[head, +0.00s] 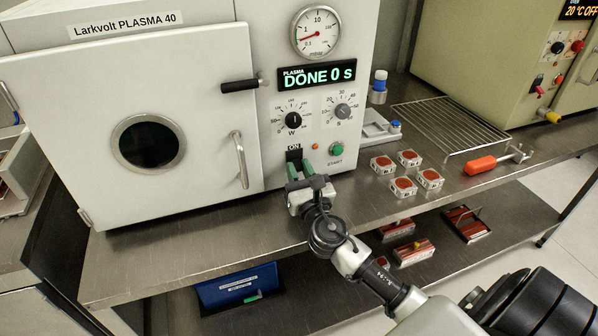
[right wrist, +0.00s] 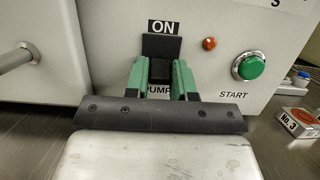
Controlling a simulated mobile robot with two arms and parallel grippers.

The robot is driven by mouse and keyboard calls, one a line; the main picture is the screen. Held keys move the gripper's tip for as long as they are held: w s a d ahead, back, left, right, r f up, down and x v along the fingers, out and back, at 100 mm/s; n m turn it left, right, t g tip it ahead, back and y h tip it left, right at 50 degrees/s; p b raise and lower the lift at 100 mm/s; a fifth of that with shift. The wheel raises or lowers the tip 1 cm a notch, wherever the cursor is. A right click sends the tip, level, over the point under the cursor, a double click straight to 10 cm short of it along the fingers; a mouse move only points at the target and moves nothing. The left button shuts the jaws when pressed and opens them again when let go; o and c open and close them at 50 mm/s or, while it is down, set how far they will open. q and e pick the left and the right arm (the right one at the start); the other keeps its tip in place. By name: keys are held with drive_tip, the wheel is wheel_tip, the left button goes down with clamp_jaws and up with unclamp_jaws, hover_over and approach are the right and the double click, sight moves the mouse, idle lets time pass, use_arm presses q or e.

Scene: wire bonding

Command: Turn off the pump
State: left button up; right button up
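The pump switch (head: 293,155) is a black rocker low on the front of the white plasma machine. It also shows in the right wrist view (right wrist: 160,46), between an ON label above and a partly hidden PUMP label below. My right gripper (head: 298,167) is at the switch, its green fingers pointing at the panel. In the right wrist view the fingers (right wrist: 160,75) stand apart on either side of the lower part of the switch. I cannot tell whether they touch it. My left gripper is not in view.
A green START button (head: 337,149) and a small orange lamp (head: 315,146) sit right of the switch. The display (head: 317,76) reads DONE 0 s. Several small boxes (head: 383,165) stand on the bench.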

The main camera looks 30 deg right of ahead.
drive_tip(key=o, duration=0.4)
drive_tip(key=shift+s+a+f, duration=0.1)
drive_tip(key=shift+s+f, duration=0.05)
drive_tip(key=shift+s, duration=0.05)
drive_tip(key=b+v, duration=0.1)
drive_tip(key=v, duration=0.3)
drive_tip(key=shift+s+f, duration=0.25)
drive_tip(key=shift+s, duration=0.05)
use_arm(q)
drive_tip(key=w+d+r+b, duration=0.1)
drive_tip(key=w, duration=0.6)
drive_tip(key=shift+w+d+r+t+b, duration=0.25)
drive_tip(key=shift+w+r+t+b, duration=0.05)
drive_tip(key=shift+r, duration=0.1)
use_arm(e)
drive_tip(key=s+a, duration=0.3)
drive_tip(key=s, duration=0.8)
drive_tip(key=shift+s+r, duration=0.25)
drive_tip(key=shift+s, duration=0.05)
